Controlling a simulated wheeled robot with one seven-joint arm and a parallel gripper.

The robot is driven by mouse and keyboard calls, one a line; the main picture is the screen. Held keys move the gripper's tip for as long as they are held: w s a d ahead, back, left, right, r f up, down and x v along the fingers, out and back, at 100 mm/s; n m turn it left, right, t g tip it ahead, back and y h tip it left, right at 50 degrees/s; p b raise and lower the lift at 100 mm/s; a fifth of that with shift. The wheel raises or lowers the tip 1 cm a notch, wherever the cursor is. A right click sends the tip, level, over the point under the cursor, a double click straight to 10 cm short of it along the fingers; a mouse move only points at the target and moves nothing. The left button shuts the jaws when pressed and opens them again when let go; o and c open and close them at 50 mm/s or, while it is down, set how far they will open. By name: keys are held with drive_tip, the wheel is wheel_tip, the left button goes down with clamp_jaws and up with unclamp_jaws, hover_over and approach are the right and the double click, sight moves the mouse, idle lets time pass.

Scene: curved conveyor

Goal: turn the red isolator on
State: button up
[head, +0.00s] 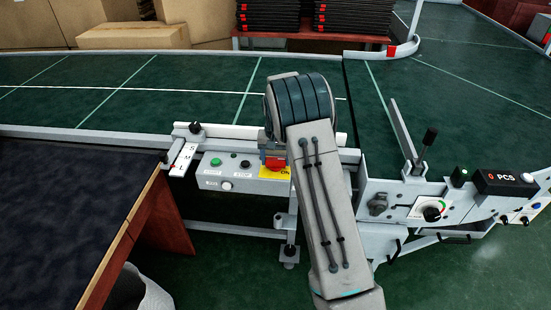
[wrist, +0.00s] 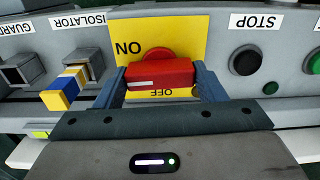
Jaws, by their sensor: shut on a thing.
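The red isolator handle (wrist: 160,75) sits on a yellow plate (wrist: 195,28) marked ON and OFF. The handle lies crosswise in the wrist view, with a white line toward its left end. The OFF mark shows just below it and the ON mark to its upper left. My gripper (wrist: 160,80) is shut on the handle, one finger at each end. In the head view the red isolator (head: 276,162) and yellow plate (head: 266,173) show beside my arm, which hides my fingers.
The grey control box (head: 245,187) has a green START button (head: 215,162) and a black STOP button (head: 245,164). A blue and yellow part (wrist: 62,90) stands close left of my finger in the wrist view. A dark-topped table (head: 70,215) is at left.

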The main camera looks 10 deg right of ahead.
sight(276, 159)
drive_tip(key=shift+m, duration=0.4)
drive_tip(key=o, duration=1)
drive_tip(key=shift+r, duration=0.1)
wheel_tip(276, 159, up, 14)
drive_tip(key=shift+f, duration=0.15)
